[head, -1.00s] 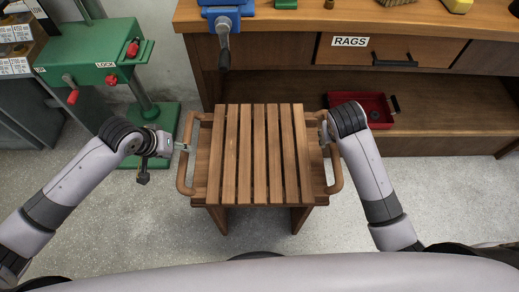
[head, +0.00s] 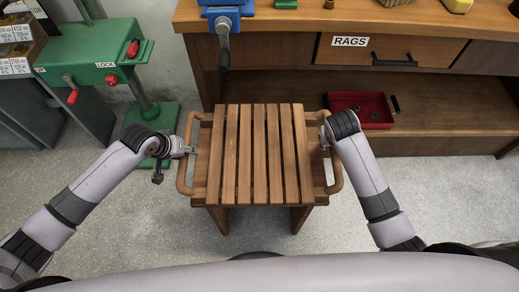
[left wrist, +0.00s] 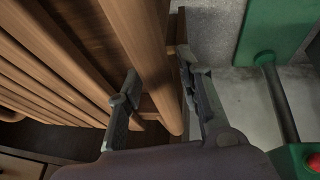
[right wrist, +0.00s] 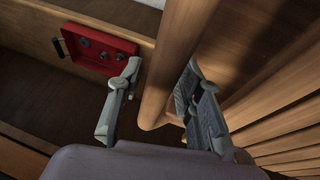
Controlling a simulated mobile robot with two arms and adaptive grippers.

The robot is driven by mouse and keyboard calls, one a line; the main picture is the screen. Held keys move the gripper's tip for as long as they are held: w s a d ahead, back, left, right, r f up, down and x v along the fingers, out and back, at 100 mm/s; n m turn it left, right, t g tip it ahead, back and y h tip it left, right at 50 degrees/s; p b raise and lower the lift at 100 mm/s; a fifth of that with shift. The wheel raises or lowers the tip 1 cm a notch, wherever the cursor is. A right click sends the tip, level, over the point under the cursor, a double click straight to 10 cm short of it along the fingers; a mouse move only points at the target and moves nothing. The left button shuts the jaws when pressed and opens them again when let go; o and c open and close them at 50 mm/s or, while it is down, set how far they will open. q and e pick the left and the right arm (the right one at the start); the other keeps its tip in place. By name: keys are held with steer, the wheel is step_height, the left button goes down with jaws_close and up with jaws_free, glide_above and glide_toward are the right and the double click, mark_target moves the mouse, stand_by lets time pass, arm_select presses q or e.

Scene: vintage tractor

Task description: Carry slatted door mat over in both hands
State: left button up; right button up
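The slatted door mat (head: 259,150), of brown wooden slats, lies flat on a low wooden stand (head: 300,218) in the middle of the head view. A rounded wooden handle stands out at each side, the left handle (head: 182,172) and the right handle (head: 338,175). My left gripper (head: 188,150) is at the left handle. In the left wrist view its open fingers (left wrist: 158,95) are on either side of the bar. My right gripper (head: 325,137) is at the right handle. In the right wrist view its open fingers (right wrist: 160,85) straddle the bar, with a gap at the left finger.
A wooden workbench (head: 450,105) with a RAGS drawer (head: 390,50) stands behind the mat. A red tray (head: 360,108) lies on its lower shelf. A blue vise (head: 222,18) overhangs the bench front. A green machine stand (head: 145,105) is at the left. The floor in front is clear.

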arm_select(q)
jaws_close()
arm_select(e)
jaws_close()
